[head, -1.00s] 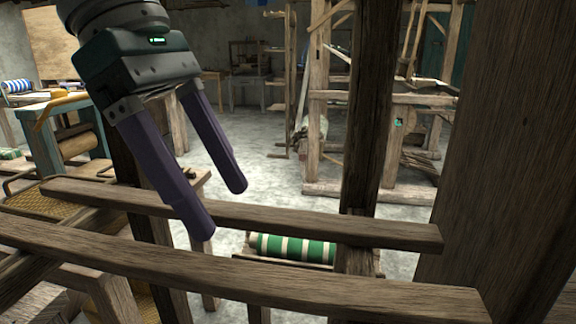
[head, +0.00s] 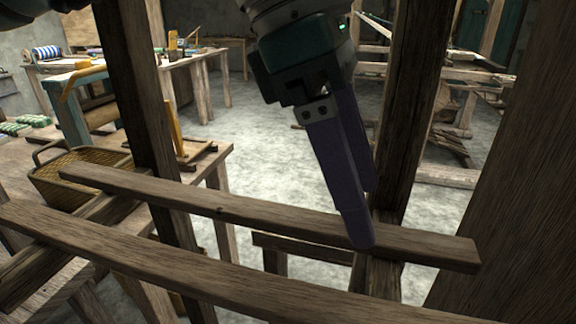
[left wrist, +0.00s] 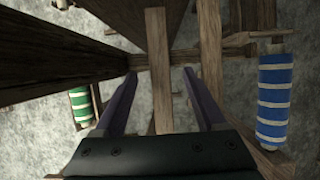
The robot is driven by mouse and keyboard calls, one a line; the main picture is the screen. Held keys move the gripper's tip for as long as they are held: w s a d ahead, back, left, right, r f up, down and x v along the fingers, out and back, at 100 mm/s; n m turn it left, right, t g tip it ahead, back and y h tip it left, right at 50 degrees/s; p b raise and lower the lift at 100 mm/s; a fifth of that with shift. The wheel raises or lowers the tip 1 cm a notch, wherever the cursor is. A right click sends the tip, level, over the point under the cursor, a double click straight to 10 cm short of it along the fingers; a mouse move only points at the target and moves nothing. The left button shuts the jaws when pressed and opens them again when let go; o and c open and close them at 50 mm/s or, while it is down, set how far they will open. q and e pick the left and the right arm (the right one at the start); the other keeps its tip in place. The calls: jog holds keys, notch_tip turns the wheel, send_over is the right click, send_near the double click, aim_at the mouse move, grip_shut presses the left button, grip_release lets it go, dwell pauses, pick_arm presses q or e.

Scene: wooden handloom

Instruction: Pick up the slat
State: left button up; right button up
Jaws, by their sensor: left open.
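Two long brown wooden slats run across the head view, a far slat (head: 270,215) and a near slat (head: 150,258). I cannot tell which one the task means. My left gripper (head: 366,217) points down at the right part of the far slat. Its near finger overlaps the slat's front face and its other finger is behind. In the left wrist view a wooden bar (left wrist: 161,75) runs between the open fingers (left wrist: 160,102), touching neither visibly. A second bar (left wrist: 210,55) passes by the right finger. My right gripper is not in view.
Upright dark posts (head: 138,100) and (head: 412,120) stand by the slats, with a broad wooden panel (head: 510,180) at right. A woven basket (head: 75,180) sits on a table at left. A blue-striped roll (left wrist: 274,95) and a green-striped roll (left wrist: 81,105) show in the left wrist view.

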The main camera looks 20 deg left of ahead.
aim_at(391, 235)
pick_arm(q)
jog(key=d+f+b, duration=0.1)
jog(key=d+f, duration=0.1)
jog(key=shift+d+f, duration=0.25)
jog(key=shift+f, duration=0.15)
grip_shut()
dwell(0.3)
